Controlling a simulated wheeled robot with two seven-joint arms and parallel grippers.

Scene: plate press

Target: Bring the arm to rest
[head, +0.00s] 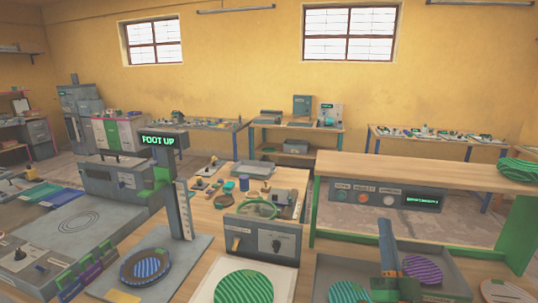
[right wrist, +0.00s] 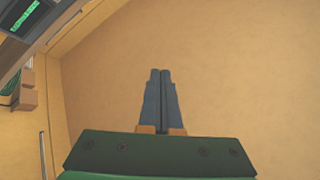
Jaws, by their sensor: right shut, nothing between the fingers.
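My right gripper (head: 384,224) rises at the lower right of the head view, in front of a grey tray. Its two grey fingers are shut together with nothing between them. In the right wrist view the fingers (right wrist: 160,74) lie side by side against a plain tan surface and touch nothing that I can see. My left gripper does not show.
A press with a "FOOT UP" display (head: 160,140) stands left of centre, a blue striped plate (head: 147,266) at its foot. A grey control box (head: 262,240) is in the middle. A wooden shelf (head: 420,166) spans the right, beyond the tray holding striped discs (head: 422,269).

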